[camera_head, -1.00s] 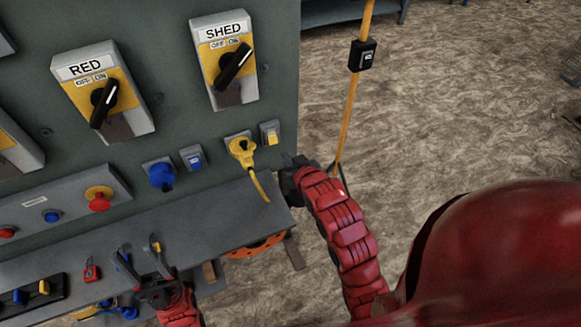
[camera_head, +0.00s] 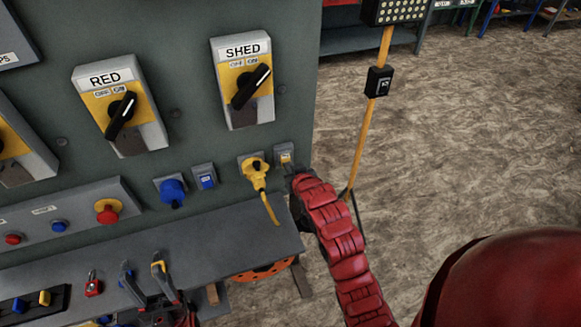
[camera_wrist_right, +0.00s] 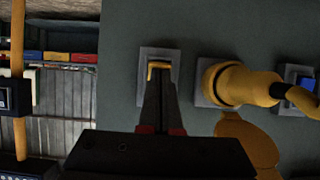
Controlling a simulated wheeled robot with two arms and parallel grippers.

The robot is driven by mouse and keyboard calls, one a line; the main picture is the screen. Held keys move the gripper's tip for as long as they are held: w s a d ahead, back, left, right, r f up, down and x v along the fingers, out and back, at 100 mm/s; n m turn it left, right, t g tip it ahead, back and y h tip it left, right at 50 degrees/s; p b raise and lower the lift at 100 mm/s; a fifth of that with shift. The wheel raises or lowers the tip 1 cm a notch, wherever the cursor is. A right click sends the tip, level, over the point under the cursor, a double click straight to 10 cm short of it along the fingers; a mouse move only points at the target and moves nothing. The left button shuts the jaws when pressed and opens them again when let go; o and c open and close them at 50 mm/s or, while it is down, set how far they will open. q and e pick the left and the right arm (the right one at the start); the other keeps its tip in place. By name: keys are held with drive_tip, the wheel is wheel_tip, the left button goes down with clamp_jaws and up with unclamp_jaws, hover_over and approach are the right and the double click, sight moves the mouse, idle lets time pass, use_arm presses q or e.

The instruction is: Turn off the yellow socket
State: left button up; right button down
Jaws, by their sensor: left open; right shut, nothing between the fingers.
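The yellow socket (camera_head: 251,163) is on the grey panel with a yellow plug and cable in it; it also shows in the right wrist view (camera_wrist_right: 212,80). Its small switch (camera_head: 285,153) is beside it to the right, near the panel's edge. In the right wrist view the switch's yellow rocker (camera_wrist_right: 158,65) is partly hidden by my right gripper (camera_wrist_right: 158,78). That gripper is shut and empty, with its tips over or against the rocker; contact is unclear. My left gripper (camera_head: 142,272) is open and empty above the lower ledge.
A blue socket (camera_head: 172,191) and blue switch (camera_head: 204,177) sit left of the yellow socket. Rotary switches labelled RED (camera_head: 121,110) and SHED (camera_head: 243,82) are above. A yellow post (camera_head: 372,110) stands right of the panel. A red padlock (camera_head: 93,284) is on the ledge.

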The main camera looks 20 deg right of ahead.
drive_tip(key=shift+w+f+t+b, duration=0.1)
drive_tip(key=shift+t+b, duration=0.2)
drive_tip(key=shift+b, duration=0.35)
drive_tip(key=shift+r, duration=0.75)
